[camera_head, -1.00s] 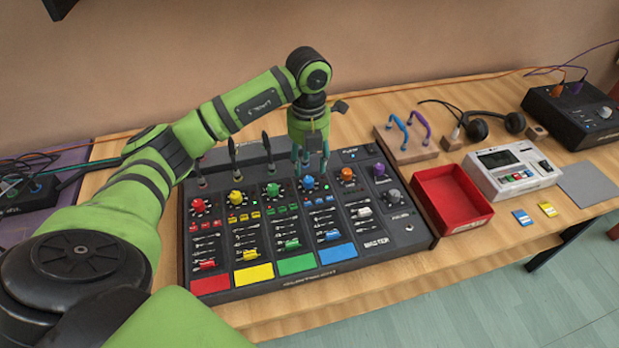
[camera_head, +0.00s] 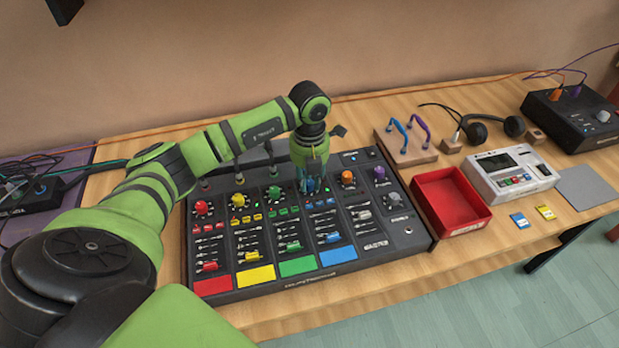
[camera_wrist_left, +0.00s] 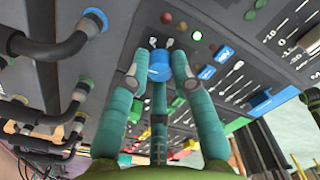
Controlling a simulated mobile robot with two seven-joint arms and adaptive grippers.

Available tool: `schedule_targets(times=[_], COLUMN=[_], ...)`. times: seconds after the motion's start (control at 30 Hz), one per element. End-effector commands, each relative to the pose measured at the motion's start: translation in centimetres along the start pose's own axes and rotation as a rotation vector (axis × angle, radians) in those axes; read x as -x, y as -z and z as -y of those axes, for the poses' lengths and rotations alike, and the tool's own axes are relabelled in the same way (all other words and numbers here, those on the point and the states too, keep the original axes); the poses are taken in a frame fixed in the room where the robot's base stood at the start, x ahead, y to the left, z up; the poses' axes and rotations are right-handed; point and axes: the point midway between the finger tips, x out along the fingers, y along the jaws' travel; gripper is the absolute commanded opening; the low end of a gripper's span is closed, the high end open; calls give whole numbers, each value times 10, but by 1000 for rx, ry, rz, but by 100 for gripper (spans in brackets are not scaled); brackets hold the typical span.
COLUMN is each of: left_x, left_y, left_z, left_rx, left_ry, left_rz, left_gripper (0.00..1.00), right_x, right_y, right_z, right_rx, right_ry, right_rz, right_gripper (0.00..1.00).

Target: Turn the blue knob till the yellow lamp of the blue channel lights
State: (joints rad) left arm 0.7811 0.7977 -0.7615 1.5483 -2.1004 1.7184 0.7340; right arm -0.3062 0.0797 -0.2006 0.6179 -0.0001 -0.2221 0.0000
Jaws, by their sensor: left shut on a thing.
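The blue knob (camera_head: 311,186) is on the mixer (camera_head: 411,235), in the blue channel's column above the blue pad (camera_head: 338,256). My left gripper (camera_head: 310,180) points down over the knob and is shut on it, partly hiding it. In the left wrist view the fingers close around the blue knob (camera_wrist_left: 160,66). Beside it one small lamp (camera_wrist_left: 197,35) shines bright whitish green. The small lamps nearby look dark or dull red, and I see no lit yellow one. My right gripper is not in view.
Red, yellow and green knobs stand left of the blue knob, and an orange knob (camera_head: 347,177) is close on its right. Black cable plugs (camera_head: 270,152) rise behind the channels. A red tray (camera_head: 450,203) and a white device (camera_head: 510,173) sit to the right.

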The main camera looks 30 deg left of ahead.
Motion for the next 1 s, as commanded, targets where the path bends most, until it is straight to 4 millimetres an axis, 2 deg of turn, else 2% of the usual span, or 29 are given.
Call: schedule_targets(times=[0.27,0.7,1.0], left_x=[-1,-2,-1], left_y=[0,0,0], left_z=[0,-1,0], left_rx=[-58,-343,-486], left_ry=[-1,-2,-1], left_rz=[0,1,1], left_gripper=[0,0,0], right_x=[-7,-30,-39], right_y=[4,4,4], right_z=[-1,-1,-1], right_rx=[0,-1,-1], right_ry=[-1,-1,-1], right_rz=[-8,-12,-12], right_gripper=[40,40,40])
